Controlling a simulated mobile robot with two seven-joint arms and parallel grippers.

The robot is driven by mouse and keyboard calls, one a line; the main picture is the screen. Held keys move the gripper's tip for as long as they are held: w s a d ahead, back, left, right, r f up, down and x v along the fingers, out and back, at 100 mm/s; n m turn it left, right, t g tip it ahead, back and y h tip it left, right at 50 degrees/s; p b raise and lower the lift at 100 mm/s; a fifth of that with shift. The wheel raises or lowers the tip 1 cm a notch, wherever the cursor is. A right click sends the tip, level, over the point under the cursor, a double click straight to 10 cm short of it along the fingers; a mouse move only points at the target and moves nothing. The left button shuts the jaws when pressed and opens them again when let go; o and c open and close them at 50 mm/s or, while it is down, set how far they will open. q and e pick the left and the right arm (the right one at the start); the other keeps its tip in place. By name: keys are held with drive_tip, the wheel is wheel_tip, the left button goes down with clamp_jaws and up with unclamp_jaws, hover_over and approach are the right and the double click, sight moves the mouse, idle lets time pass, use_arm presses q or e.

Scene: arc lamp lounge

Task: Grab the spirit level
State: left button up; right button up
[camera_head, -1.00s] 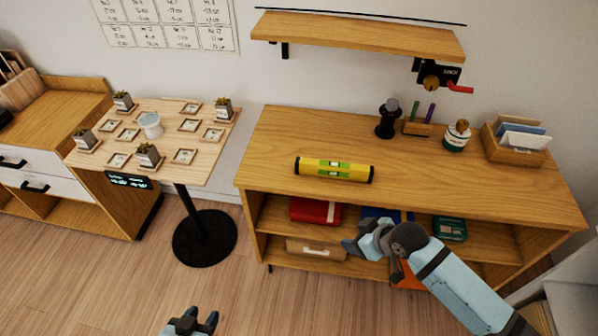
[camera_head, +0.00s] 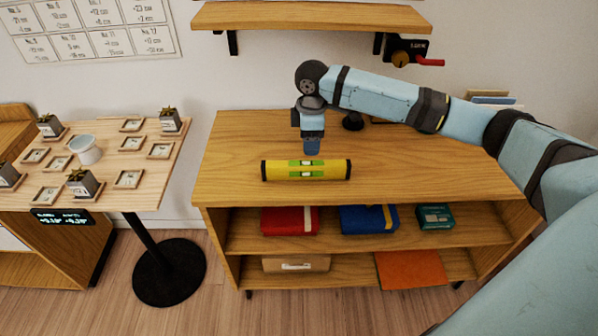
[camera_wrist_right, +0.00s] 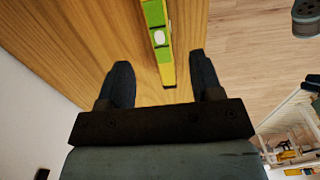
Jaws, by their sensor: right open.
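The yellow spirit level (camera_head: 275,171) with green vials lies flat along the front part of the wooden shelf unit's top (camera_head: 420,180). My right gripper (camera_head: 312,150) points down over the top, just behind the level's middle in the head view. In the right wrist view, my right gripper (camera_wrist_right: 160,63) is open, with two dark fingers apart. The level (camera_wrist_right: 167,65) shows in the gap between them, its near end toward the palm. I see no contact, and the height gap is hard to judge. My left gripper is out of view.
A wall shelf (camera_head: 310,17) hangs above and behind my right arm. A small table (camera_head: 100,195) with potted plants and frames stands left. The top left of the level is clear.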

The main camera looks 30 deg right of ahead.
sight(308, 163)
wheel_tip(308, 163, down, 5)
drive_tip(key=f, duration=0.3)
drive_tip(key=f+b, duration=0.1)
drive_tip(key=f, duration=0.2)
drive_tip(key=shift+w+a, duration=0.15)
drive_tip(key=shift+w, duration=0.05)
drive_tip(key=shift+f, duration=0.15)
drive_tip(key=c, duration=1.1)
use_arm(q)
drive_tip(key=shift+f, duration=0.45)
use_arm(e)
clamp_jaws()
